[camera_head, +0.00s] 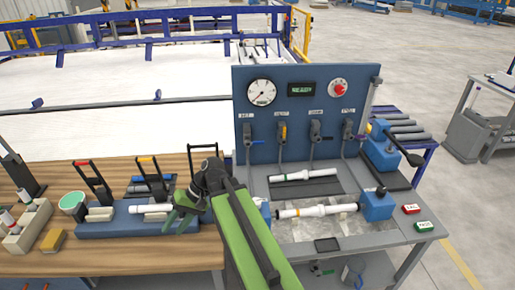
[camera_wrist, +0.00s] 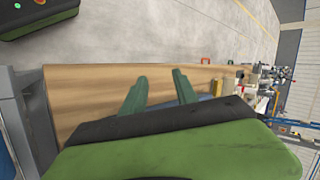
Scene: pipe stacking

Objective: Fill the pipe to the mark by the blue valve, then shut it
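A blue-handled valve (camera_head: 248,138) is at the left of the row on the blue panel (camera_head: 390,72); another at the right (camera_head: 350,130) also looks bluish. A white pipe (camera_head: 315,211) lies level between two blue clamps (camera_head: 377,206) on the grey bench. A mark on it is too small to make out. My gripper (camera_head: 172,216) is over the wooden table, left of the panel and well apart from the valves. In the wrist view its green fingers (camera_wrist: 161,85) are spread with nothing between them.
The panel carries a round gauge (camera_head: 262,92), a display (camera_head: 301,89) reading READY and a red knob (camera_head: 338,88). Another white pipe (camera_head: 305,175) lies behind the clamped one. Red (camera_head: 411,209) and green (camera_head: 424,226) buttons sit at the bench's right. A blue rack (camera_head: 110,225) stands near my gripper.

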